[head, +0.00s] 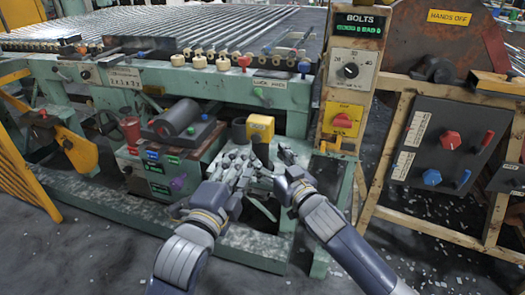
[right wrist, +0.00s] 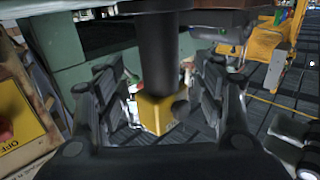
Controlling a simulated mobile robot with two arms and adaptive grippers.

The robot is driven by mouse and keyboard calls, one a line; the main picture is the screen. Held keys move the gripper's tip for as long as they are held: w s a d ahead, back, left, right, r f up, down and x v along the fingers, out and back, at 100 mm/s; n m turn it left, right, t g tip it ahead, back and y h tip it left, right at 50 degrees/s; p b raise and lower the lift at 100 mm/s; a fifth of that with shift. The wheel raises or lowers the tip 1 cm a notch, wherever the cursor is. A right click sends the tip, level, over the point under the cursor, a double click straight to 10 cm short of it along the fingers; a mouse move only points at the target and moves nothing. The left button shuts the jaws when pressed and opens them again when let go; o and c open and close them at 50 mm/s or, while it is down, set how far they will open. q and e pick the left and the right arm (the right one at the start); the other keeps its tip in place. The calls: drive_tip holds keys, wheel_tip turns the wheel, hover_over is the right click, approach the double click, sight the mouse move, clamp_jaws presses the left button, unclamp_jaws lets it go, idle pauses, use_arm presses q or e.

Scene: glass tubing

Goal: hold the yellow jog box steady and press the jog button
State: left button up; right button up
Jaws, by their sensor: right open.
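The yellow jog box (head: 260,127) stands upright on the green machine ledge in the head view, beside a dark cylinder. In the right wrist view the yellow box (right wrist: 157,113) shows beyond and between the spread fingers, partly behind a dark vertical cylinder (right wrist: 158,55). My right gripper (head: 280,158) is open, just in front of and below the box, with no contact visible. My left gripper (head: 236,166) is to the left of it, also in front of and below the box. Its fingers are small and cluttered, so their opening is unclear. The jog button cannot be made out.
A post with a red knob (head: 342,121) rises at right. A dark control panel (head: 442,147) is farther right. The glass tube conveyor (head: 215,35) runs behind.

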sight(264, 154)
drive_tip(key=shift+x, duration=2.7)
drive_tip(key=c, duration=1.3)
use_arm(q)
clamp_jaws()
use_arm(e)
drive_tip(key=shift+c, duration=0.6)
drive_tip(key=shift+f, duration=0.1)
